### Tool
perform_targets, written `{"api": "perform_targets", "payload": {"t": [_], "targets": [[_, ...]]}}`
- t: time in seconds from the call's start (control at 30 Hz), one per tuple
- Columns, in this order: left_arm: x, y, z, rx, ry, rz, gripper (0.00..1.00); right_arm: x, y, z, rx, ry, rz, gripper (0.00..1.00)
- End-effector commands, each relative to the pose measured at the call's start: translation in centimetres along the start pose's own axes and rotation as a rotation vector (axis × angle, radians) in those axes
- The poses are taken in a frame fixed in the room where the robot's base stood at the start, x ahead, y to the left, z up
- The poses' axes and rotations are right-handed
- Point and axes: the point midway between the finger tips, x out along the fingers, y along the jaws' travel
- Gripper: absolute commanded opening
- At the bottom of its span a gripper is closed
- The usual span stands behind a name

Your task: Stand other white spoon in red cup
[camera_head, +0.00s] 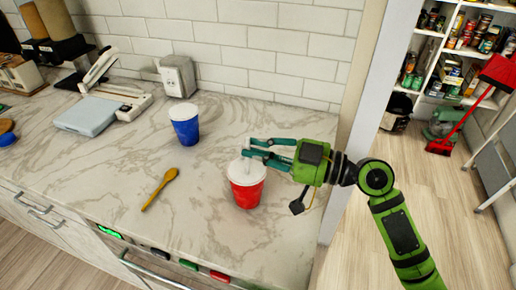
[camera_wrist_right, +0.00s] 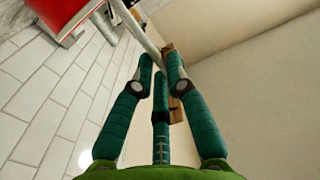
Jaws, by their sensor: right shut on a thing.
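The red cup (camera_head: 246,188) with a white inside stands upright on the marble counter near its front right. My right gripper (camera_head: 247,149) is above the cup's rim, shut on a thin white spoon. In the right wrist view the spoon's pale handle (camera_wrist_right: 137,27) runs from between the fingertips (camera_wrist_right: 160,70) up beside the red cup (camera_wrist_right: 52,14). In the head view the spoon (camera_head: 248,157) reaches down at the cup's mouth. Its lower end is hidden, and I cannot tell whether it touches the cup. My left gripper is out of view.
A blue cup (camera_head: 184,126) stands behind and left of the red one. A yellow-brown spoon (camera_head: 160,189) lies on the counter (camera_head: 105,180). A grey-white scale-like device (camera_head: 90,115) and a metal box (camera_head: 178,76) stand at the back by the tiled wall.

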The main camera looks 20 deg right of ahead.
Motion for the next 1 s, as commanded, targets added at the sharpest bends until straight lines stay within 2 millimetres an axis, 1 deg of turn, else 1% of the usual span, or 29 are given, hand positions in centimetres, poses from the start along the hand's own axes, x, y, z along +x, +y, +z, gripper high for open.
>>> {"api": "perform_targets", "payload": {"t": [0.03, 0.07, 0.1, 0.4, 0.53, 0.67, 0.8, 1.0], "targets": [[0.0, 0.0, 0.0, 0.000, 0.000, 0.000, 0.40, 0.0, 0.0, 0.0, 0.000, 0.000, 0.000, 0.23], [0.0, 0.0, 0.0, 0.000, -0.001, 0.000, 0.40, 0.0, 0.0, 0.0, 0.000, 0.000, 0.000, 0.35], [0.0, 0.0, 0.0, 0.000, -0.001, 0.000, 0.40, 0.0, 0.0, 0.0, 0.000, 0.000, 0.000, 0.43], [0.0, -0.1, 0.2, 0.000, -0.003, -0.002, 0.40, 0.0, 0.0, 0.0, 0.000, -0.001, 0.000, 0.43], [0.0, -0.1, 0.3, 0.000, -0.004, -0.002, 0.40, -0.8, 0.1, 0.1, 0.001, -0.003, 0.002, 0.43], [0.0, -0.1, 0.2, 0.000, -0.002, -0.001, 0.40, -2.9, 0.0, 0.2, 0.001, -0.006, 0.002, 0.43], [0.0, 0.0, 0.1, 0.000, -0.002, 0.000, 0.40, -6.0, 0.1, 0.2, 0.002, -0.006, 0.003, 0.43], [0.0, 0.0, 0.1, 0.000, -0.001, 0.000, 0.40, -9.8, 0.0, 0.1, 0.002, -0.002, 0.002, 0.43]]}}
